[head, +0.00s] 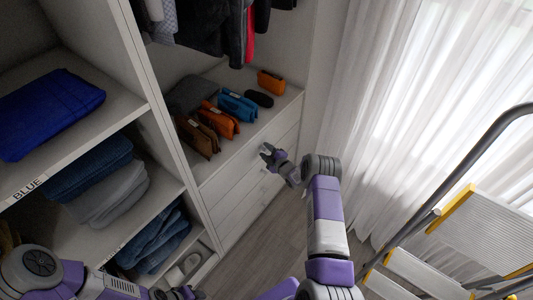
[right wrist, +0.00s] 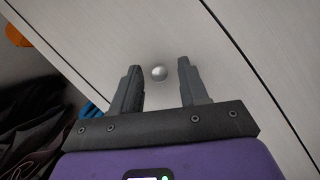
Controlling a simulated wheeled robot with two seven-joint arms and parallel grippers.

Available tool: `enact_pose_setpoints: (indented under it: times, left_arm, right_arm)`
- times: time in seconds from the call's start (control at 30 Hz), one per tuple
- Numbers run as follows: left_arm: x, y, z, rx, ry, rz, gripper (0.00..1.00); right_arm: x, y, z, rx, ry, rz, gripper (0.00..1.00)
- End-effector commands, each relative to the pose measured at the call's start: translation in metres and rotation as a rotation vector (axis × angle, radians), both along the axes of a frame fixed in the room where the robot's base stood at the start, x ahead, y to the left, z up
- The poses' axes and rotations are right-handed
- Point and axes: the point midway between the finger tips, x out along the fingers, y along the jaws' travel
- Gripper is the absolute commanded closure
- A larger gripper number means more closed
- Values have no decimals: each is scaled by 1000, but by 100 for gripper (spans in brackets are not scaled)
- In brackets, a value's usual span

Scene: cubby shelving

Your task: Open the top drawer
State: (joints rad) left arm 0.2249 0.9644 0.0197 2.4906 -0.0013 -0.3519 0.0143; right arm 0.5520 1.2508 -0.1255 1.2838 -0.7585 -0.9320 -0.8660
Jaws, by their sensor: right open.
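The white top drawer (head: 237,159) is closed, in the unit under the surface with the pouches. In the right wrist view its pale front (right wrist: 125,30) fills much of the picture, with a round silver knob (right wrist: 159,73) on it. My right gripper (head: 268,152) is in front of the drawer front. Its fingers (right wrist: 160,82) are open, one on each side of the knob in the picture; I cannot tell whether they touch it. My left gripper (head: 178,292) is low at the bottom edge, by the lower shelves, and its fingers are unclear.
Orange, blue and brown pouches (head: 219,122) lie on top of the drawer unit. Shelves with folded blue clothes (head: 50,110) stand on the left. A step ladder (head: 485,230) stands at the right, by white curtains (head: 400,90). Some wooden floor (head: 245,250) is clear below the drawers.

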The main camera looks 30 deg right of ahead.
Motion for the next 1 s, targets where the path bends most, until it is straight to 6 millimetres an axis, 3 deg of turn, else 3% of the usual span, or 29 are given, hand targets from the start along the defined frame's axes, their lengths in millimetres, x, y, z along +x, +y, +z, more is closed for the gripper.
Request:
enact_pose_setpoints:
  times: [0.27, 0.53, 1.0]
  left_arm:
    - [0, 0, 0, 0, 0, 0, 57]
    - [0, 0, 0, 0, 0, 0, 57]
    - [0, 0, 0, 0, 0, 0, 57]
  right_arm:
    - [1, 0, 0, 1, 0, 0, 58]
    - [1, 0, 0, 1, 0, 0, 99]
    - [-1, 4, 0, 1, 1, 9, 100]
